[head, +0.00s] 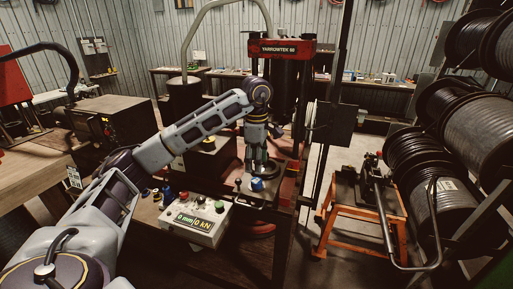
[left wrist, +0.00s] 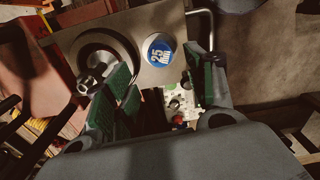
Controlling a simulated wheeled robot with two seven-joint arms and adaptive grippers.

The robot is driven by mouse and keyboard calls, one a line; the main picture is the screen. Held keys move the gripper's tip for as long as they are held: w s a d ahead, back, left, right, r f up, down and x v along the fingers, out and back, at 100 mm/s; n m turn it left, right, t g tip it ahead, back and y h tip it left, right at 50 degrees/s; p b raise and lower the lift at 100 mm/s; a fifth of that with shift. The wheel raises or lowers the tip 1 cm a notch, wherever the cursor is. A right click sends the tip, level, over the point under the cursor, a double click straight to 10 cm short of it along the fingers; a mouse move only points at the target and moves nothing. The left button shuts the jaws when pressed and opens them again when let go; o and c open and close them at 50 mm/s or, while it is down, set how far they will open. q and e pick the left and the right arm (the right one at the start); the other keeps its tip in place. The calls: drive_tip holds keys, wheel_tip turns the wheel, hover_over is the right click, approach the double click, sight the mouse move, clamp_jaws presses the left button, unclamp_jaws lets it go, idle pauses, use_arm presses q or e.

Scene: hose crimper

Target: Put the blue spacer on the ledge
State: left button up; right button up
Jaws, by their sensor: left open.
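The blue spacer (head: 257,184) stands on the flat metal ledge (head: 271,193) at the front of the red press. In the left wrist view the spacer (left wrist: 158,50) shows its round blue top with a white "25" label, near the corner of the ledge (left wrist: 140,22). My left gripper (head: 257,166) is just above and behind the spacer in the head view. Its green-padded fingers (left wrist: 160,78) are spread apart with nothing between them, and the spacer looks clear of them. My right gripper is in neither view.
A round die with a metal fitting (left wrist: 97,62) sits beside the spacer, near one finger. A control box (head: 194,220) reading 0 mm and 0 kN stands in front. Several small coloured parts (head: 160,194) lie left of it. Hose reels (head: 430,150) stand at right.

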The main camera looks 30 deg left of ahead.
use_arm(q)
drive_tip(key=shift+r+p, duration=0.4)
drive_tip(key=shift+r, duration=1.85)
